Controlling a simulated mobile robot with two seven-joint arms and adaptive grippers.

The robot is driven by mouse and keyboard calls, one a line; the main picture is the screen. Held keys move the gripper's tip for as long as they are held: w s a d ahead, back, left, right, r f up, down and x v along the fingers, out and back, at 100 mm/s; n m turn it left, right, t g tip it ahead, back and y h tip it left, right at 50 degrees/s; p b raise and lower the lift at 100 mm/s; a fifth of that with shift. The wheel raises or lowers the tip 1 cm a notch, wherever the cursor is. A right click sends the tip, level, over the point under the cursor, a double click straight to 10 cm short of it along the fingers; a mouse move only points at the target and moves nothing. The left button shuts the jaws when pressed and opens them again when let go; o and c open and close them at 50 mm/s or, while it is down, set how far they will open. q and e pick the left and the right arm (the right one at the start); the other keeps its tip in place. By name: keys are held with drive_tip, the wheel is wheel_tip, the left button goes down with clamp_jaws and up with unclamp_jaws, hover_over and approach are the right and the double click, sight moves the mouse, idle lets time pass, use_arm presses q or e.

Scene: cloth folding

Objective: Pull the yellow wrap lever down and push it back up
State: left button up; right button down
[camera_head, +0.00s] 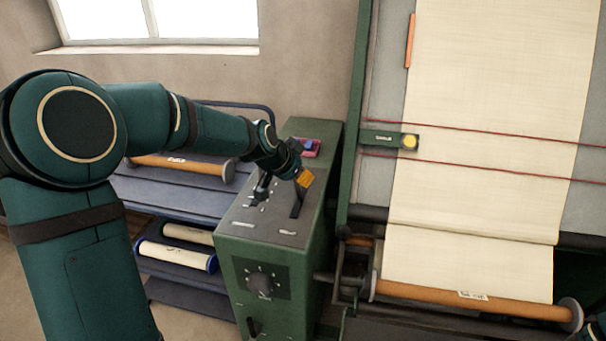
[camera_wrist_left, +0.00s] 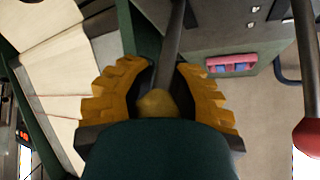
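The yellow wrap lever's knob (camera_wrist_left: 157,103) and dark shaft (camera_wrist_left: 172,45) show in the left wrist view, between my left fingers. In the head view my left gripper (camera_head: 303,179) is over the far end of a dark slot on the green control box (camera_head: 270,221), and the knob is hidden. My right gripper is not in view; only a bit of that arm shows at the lower right corner.
A red-knobbed lever (camera_wrist_left: 307,137) stands beside my left gripper. A pink tray with blue pieces (camera_head: 311,153) lies at the box's far end. The loom (camera_head: 350,150) with cream cloth (camera_head: 480,120) stands right of the box; a blue rack (camera_head: 150,185) stands left.

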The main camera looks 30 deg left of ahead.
use_arm(q)
drive_tip(key=o, duration=0.4)
drive_tip(key=shift+s+a+f, duration=0.2)
drive_tip(key=shift+s+a, duration=0.1)
drive_tip(key=shift+s, duration=0.2)
drive_tip(key=shift+s+a, duration=0.1)
drive_tip(key=shift+w+r, duration=0.2)
drive_tip(key=shift+s+r, duration=0.2)
drive_tip(key=shift+r, duration=0.1)
drive_tip(key=v, duration=1.1)
drive_tip(key=shift+s+f, duration=0.1)
drive_tip(key=shift+s, duration=0.1)
